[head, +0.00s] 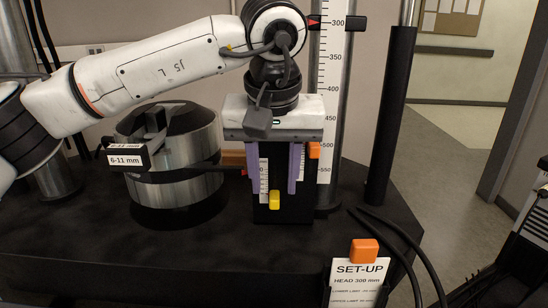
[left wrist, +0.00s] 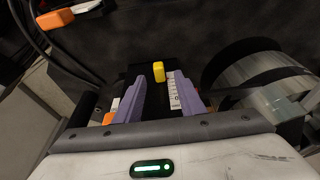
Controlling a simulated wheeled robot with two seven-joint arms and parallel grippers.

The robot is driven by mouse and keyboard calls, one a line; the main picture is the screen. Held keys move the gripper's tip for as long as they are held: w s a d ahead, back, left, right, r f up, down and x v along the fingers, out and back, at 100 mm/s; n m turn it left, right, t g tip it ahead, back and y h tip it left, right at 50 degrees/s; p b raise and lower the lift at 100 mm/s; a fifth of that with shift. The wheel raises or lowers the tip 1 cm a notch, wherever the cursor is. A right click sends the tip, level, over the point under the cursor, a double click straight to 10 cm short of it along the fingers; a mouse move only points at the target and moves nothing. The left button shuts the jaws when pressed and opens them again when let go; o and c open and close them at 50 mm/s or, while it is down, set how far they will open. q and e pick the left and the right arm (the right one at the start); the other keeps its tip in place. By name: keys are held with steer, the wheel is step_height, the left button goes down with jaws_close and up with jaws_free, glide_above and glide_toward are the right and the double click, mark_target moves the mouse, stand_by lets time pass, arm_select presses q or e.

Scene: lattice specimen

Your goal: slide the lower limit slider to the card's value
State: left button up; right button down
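My left gripper (head: 274,184) hangs fingers-down in front of a dark panel (head: 273,213). Its two purple fingers stand apart, with nothing seen between their tips. A yellow slider knob (head: 274,199) sits low on the panel, just below the fingertips; the left wrist view shows the yellow knob (left wrist: 158,71) beyond the gap, apart from both fingers. An orange knob (head: 314,150) sits higher, right of the gripper. A white scale (head: 264,180) shows partly behind the left finger. The set-up card (head: 357,280) reads "HEAD 300 mm"; its limit lines are too small to read. My right gripper does not show.
A tall ruler (head: 335,80) with a red pointer (head: 314,22) rises behind the panel. A round metal stack (head: 175,165) labelled "6-11 mm" stands left. A black post (head: 391,115) and dark cables (head: 405,245) are right. An orange block (head: 364,250) tops the card.

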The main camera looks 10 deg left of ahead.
arm_select(q)
steer(key=shift+x, duration=1.4)
steer(key=shift+c, duration=0.4)
jaws_close()
steer(key=shift+r+p, duration=1.35)
steer(key=shift+r, duration=0.25)
steer(key=shift+f, duration=0.1)
steer(key=shift+o, duration=0.4)
jaws_free()
